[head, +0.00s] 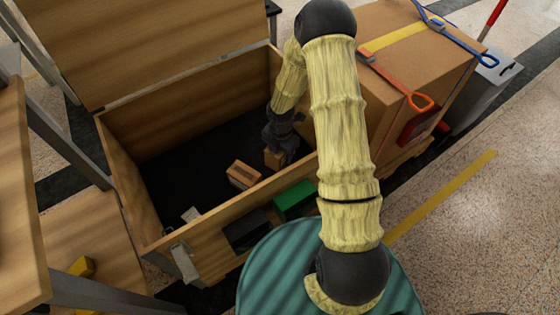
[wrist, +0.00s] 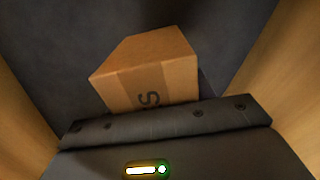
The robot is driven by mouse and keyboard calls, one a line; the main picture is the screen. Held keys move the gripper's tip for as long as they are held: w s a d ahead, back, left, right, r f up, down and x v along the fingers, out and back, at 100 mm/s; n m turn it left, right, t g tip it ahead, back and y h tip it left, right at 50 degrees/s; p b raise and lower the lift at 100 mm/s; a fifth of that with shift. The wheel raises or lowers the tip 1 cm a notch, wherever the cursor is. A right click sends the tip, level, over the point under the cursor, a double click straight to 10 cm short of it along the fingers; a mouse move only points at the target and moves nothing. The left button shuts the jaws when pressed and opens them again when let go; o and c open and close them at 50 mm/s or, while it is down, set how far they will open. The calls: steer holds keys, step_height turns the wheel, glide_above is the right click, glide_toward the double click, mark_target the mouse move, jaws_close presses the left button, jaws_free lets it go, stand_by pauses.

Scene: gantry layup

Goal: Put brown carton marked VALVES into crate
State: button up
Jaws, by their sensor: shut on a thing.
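A brown carton (head: 274,158) is held by my gripper (head: 279,142) inside the open wooden crate (head: 228,207), towards its right end. In the head view I cannot tell whether the carton touches the crate floor.
Another brown carton (head: 243,174) lies in the crate, left of my gripper, near a small pale thing (head: 190,214). The crate's lid (head: 160,40) stands open behind. A large strapped carton (head: 420,55) stands close on the right. Much of the dark crate floor is clear.

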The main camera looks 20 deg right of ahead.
mark_target(280, 152)
steer(key=shift+f+b, duration=1.15)
steer(key=shift+f, duration=1.3)
steer(key=shift+f, duration=0.15)
steer(key=o, duration=1.3)
steer(key=shift+c, duration=0.2)
step_height(280, 152, up, 12)
steer(key=p, duration=0.5)
steer(key=shift+r, duration=0.2)
